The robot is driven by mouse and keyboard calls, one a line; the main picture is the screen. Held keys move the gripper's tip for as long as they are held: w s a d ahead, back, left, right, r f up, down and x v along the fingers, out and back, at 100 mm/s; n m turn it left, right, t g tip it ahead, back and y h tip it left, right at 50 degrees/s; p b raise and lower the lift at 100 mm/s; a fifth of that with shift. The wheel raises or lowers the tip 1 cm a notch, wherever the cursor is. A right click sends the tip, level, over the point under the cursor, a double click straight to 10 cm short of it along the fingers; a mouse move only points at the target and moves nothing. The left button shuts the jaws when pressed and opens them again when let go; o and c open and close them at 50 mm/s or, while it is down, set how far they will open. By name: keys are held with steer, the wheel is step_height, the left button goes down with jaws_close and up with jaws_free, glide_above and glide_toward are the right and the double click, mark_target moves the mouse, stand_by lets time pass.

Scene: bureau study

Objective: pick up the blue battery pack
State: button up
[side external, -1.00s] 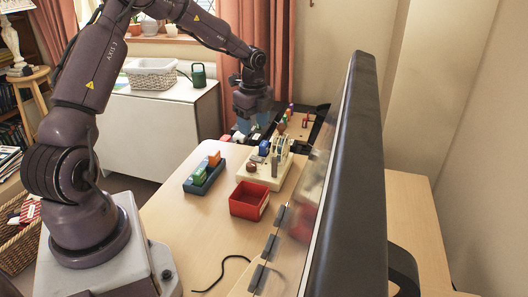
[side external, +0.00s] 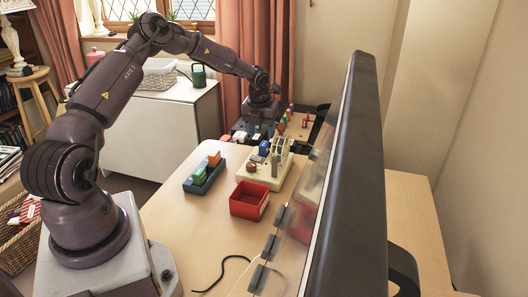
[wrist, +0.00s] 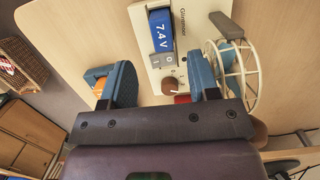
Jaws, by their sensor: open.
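The blue battery pack (wrist: 161,30), marked 7.4 V, sits in a holder on a cream base (wrist: 205,12) in the wrist view. In the side view a small blue block (side external: 264,148) on the cream device looks like the same pack. My gripper (wrist: 160,72) is open and empty, its two blue-grey fingers spread wide. The pack lies beyond the fingertips, roughly in line with the gap between them. In the side view my gripper (side external: 263,122) hangs over the far end of the table, behind the device; its fingers are hard to make out.
A wire wheel (wrist: 238,75) stands close to the right finger. A blue tray (side external: 204,182) with orange and green blocks and a red bin (side external: 249,201) stand nearby. A dark tray (side external: 300,125) of small items is behind. A large upright panel (side external: 345,180) bounds the right.

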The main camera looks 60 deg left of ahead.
mark_target(264, 143)
steer(key=f, duration=0.2)
steer(key=w+f, duration=0.1)
steer(key=f, duration=0.3)
steer(key=shift+w+a+f, duration=0.15)
steer(key=shift+a+f, duration=0.15)
steer(key=shift+a, duration=0.1)
steer(key=c, duration=0.9)
